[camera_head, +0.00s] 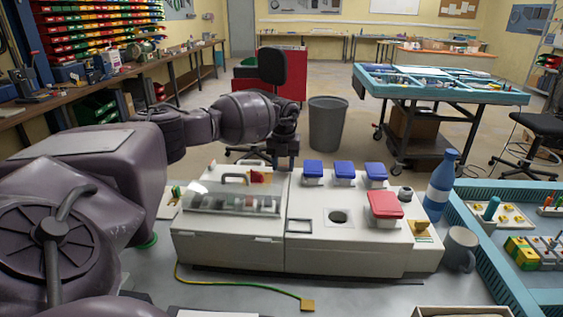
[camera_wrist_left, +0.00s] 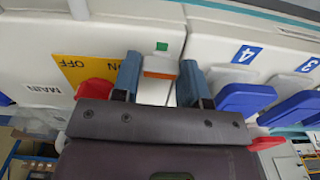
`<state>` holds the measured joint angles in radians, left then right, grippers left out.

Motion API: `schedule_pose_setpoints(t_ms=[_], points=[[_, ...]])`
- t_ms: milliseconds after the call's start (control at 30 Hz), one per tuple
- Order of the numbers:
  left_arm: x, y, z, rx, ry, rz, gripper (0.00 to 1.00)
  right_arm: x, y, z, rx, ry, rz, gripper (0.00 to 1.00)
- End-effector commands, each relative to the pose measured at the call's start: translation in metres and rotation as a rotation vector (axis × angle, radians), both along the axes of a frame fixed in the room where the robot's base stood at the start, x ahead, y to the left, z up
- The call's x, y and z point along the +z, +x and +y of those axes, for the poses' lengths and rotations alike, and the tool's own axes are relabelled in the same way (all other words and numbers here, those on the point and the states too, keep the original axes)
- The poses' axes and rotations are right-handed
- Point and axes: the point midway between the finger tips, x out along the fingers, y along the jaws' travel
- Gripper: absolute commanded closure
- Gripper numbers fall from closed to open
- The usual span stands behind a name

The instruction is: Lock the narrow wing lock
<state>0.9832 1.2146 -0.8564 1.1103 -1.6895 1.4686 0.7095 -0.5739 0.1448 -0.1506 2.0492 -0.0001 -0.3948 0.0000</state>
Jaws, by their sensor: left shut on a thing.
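My left gripper (camera_head: 286,158) reaches over the back edge of the white socket box (camera_head: 318,259), near its middle. In the left wrist view its two blue-grey fingers (camera_wrist_left: 159,80) stand on either side of a small orange and white piece, the narrow wing lock (camera_wrist_left: 160,68), and are shut on it. A green mark sits just above the piece. The head view hides the lock behind the gripper. How far the lock is turned is unclear. My right gripper is not in view.
Beside the fingers is the yellow ON/OFF plate (camera_wrist_left: 92,60) with its red switch handle (camera_wrist_left: 97,88). Blue socket lids (camera_wrist_left: 245,98) lie on the other side. A blue bottle (camera_head: 440,186), a mug (camera_head: 459,249) and a blue tray (camera_head: 492,262) stand right of the box.

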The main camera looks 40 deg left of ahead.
Motion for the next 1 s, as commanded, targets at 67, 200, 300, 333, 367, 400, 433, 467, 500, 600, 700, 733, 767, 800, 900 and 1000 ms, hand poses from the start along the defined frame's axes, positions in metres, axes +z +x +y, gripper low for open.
schedule_pose_setpoints(t_ms=[67,200,300,333,367,400,433,467,500,600,700,733,767,800,900,1000], points=[[0.0024,0.0002,0.0002,0.027,0.001,-0.003,0.83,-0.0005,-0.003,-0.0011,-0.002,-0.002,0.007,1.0],[0.0016,0.0001,0.0003,0.06,0.001,-0.002,0.83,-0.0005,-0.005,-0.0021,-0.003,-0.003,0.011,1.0],[0.0011,0.0001,0.0004,0.072,0.001,-0.002,0.83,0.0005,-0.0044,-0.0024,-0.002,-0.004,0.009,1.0],[0.001,0.0001,0.0004,0.074,0.001,-0.002,0.83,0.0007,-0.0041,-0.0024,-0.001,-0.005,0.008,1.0],[0.0009,0.0,0.0005,0.076,0.001,-0.002,0.83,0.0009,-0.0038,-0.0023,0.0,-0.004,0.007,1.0],[0.0008,0.0,0.0005,0.077,0.001,-0.001,0.83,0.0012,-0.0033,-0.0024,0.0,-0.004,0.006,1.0],[0.0007,0.0,0.0005,0.078,0.001,-0.001,0.83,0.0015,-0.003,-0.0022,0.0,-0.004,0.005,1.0],[0.0006,0.0001,0.0006,0.078,0.001,-0.001,0.83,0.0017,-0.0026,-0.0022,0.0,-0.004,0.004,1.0],[0.0005,0.0001,0.0006,0.078,0.001,-0.001,0.83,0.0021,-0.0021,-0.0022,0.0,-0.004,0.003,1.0],[0.0005,0.0001,0.0006,0.078,0.001,-0.001,0.83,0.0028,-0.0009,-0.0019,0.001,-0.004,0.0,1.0],[0.0005,0.0001,0.0006,0.078,0.001,-0.001,0.83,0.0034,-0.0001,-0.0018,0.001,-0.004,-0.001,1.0],[0.0005,0.0001,0.0005,0.078,0.001,-0.001,0.58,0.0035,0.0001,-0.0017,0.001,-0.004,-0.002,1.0],[0.0005,0.0001,0.0005,0.078,0.001,-0.001,0.54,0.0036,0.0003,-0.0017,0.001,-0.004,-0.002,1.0],[0.0005,0.0001,0.0004,0.078,0.001,-0.001,0.47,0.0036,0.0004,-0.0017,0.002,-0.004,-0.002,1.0],[0.0004,0.0001,0.0004,0.077,0.001,-0.001,0.34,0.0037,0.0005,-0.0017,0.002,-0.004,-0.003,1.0],[0.0003,0.0,0.0003,0.077,0.001,-0.001,0.34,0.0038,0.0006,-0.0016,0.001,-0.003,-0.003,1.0]])
